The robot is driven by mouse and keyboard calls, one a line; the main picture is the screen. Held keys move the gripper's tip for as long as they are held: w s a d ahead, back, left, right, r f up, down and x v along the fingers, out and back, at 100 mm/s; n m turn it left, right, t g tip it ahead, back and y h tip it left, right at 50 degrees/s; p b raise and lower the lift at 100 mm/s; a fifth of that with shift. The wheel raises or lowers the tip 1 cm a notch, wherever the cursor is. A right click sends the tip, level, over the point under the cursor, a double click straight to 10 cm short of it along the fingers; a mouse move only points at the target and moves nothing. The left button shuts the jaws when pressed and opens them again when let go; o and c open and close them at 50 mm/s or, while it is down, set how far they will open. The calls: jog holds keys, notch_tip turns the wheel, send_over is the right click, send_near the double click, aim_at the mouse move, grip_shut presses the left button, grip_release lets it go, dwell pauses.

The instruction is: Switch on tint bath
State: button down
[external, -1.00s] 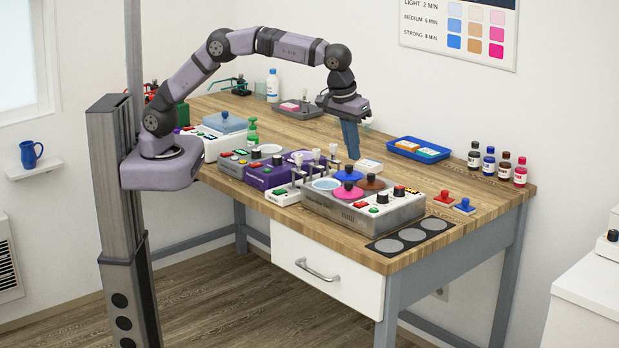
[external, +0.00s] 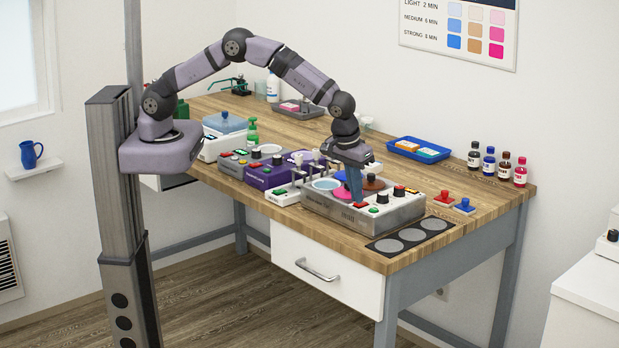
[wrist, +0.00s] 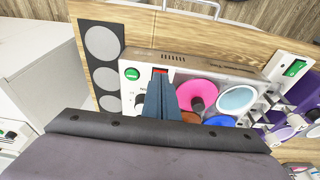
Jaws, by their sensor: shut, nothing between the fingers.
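The tint bath (external: 335,212) is a grey metal box with a white control panel near the table's front edge. It has a pale-blue open well (wrist: 237,99) and pink (wrist: 197,95), blue (wrist: 219,121) and brown lids; the brown lid (external: 374,183) is partly hidden in the wrist view. On the panel are a red switch (wrist: 160,70), a green round light or button (wrist: 131,74) and a black knob (external: 383,197). My gripper (external: 357,202) is shut and empty, its blue fingers pointing down at the red switch. The tips partly cover the switch; I cannot tell whether they touch it.
A purple unit (external: 268,177) and white switch box (external: 283,194) stand left of the bath. A black plate with grey discs (external: 411,235) lies to its right. Red (external: 444,197) and blue (external: 465,205) knobbed pieces sit beyond. The back middle of the table is clear.

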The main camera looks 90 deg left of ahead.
dwell(0.3)
jog(key=shift+s+d+f+b, duration=0.1)
jog(key=shift+f+b, duration=0.35)
jog(key=shift+b, duration=0.2)
jog(key=shift+r, duration=0.15)
jog(key=shift+w+a+r+p, duration=0.3)
jog(key=shift+w+a+p, duration=0.05)
jog(key=shift+w+a, duration=0.15)
jog(key=p+v, duration=0.1)
jog(key=v, duration=0.1)
jog(key=p+v, duration=0.1)
jog(key=v, duration=0.1)
jog(key=shift+w+a+r+p, duration=0.15)
jog(key=shift+w+r+p, duration=0.05)
jog(key=shift+r+p, duration=0.2)
jog(key=shift+s+d+r+b, duration=0.15)
jog(key=shift+d+b, duration=0.1)
jog(key=shift+b, duration=0.6)
jog(key=s+d+b+v, duration=0.1)
jog(key=b+v, duration=0.2)
jog(key=v, duration=0.5)
jog(key=shift+s+d, duration=0.15)
jog(key=shift+s, duration=0.15)
